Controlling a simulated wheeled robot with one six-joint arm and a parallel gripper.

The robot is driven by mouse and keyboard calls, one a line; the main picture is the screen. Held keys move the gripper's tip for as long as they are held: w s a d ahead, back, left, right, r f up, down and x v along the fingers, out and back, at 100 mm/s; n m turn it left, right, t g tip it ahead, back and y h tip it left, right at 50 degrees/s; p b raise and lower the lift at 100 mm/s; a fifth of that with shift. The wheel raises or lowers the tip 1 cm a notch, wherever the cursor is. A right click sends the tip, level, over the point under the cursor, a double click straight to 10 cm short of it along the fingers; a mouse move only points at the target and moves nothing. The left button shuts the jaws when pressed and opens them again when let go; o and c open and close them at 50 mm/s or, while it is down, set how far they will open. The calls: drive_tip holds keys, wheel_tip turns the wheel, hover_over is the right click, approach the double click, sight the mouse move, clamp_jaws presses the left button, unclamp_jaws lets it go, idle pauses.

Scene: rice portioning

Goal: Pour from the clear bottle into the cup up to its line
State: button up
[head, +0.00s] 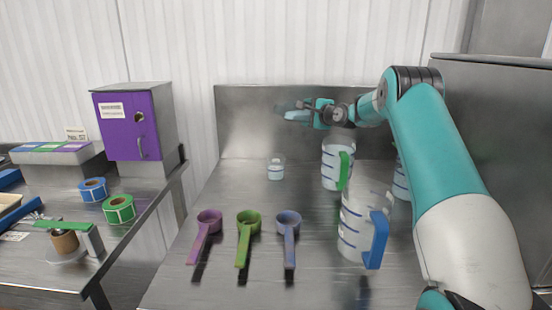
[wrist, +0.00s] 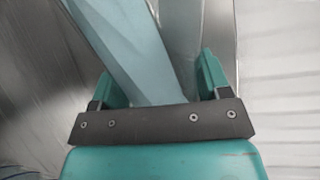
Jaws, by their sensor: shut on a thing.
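My gripper (head: 312,112) is shut on the clear bottle (head: 294,114), high above the back of the steel bench. The bottle looks tipped well over, close to level, and reaches left from the fingers. In the wrist view the pale blue, see-through bottle (wrist: 128,50) runs between the two teal fingers. The small clear cup (head: 276,169) stands upright on the bench, below and slightly left of the bottle, well apart from it. A bluish band shows on the cup; its level against the line is too small to read. No stream is visible.
A green-handled jug (head: 334,165) stands right of the cup, a blue-handled jug (head: 355,222) nearer. Another jug (head: 401,182) is partly behind my arm. Purple (head: 208,224), green (head: 248,228) and blue (head: 289,226) scoops lie in front. A steel backsplash (head: 240,125) rises behind.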

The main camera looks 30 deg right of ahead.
drive_tip(key=shift+d+r, duration=0.1)
drive_tip(key=shift+f+n+b, duration=0.25)
drive_tip(key=shift+n+b, duration=0.25)
drive_tip(key=shift+b, duration=0.05)
idle(1.1)
